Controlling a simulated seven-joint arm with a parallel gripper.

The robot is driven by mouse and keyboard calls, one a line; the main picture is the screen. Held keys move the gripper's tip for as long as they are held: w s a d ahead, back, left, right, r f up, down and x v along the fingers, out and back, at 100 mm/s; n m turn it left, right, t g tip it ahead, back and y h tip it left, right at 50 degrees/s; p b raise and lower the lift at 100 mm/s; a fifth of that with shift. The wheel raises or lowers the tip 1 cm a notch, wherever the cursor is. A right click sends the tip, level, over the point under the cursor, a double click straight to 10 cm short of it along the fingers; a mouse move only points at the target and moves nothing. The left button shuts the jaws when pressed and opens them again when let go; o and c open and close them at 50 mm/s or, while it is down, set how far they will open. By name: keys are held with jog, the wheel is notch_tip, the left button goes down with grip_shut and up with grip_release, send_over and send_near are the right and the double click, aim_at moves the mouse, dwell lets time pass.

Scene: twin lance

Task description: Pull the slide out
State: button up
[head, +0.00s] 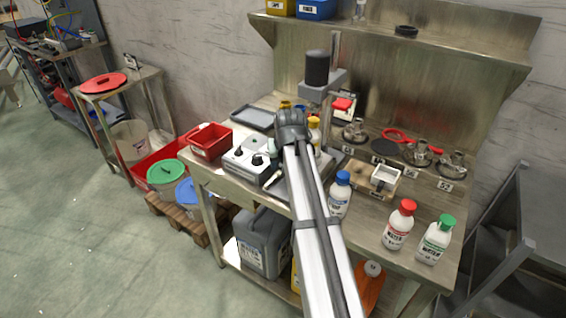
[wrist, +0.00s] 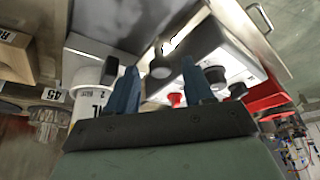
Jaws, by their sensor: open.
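In the wrist view my gripper (wrist: 160,72) is open, its two blue fingers apart. A dark round knob on a short stem (wrist: 161,66) shows between the fingertips, beyond them; I see no contact. It sits by a white control box (wrist: 228,58) with black knobs and a red button. The control box stands on the bench in the head view (head: 246,157), left of my arm. I cannot tell for sure which part is the slide. My arm reaches over the bench in the head view, and my fingers are not clear there.
The steel bench (head: 345,215) is crowded. A red bin (head: 208,141) and dark tray (head: 253,117) lie left. A stand with a dark cylinder (head: 317,68) rises behind my arm. Blue-capped (head: 340,197), red-capped (head: 398,226) and green-capped (head: 436,241) bottles stand right.

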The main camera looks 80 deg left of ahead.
jog(key=shift+a+f, duration=0.1)
jog(key=shift+f, duration=0.05)
grip_shut()
dwell(0.5)
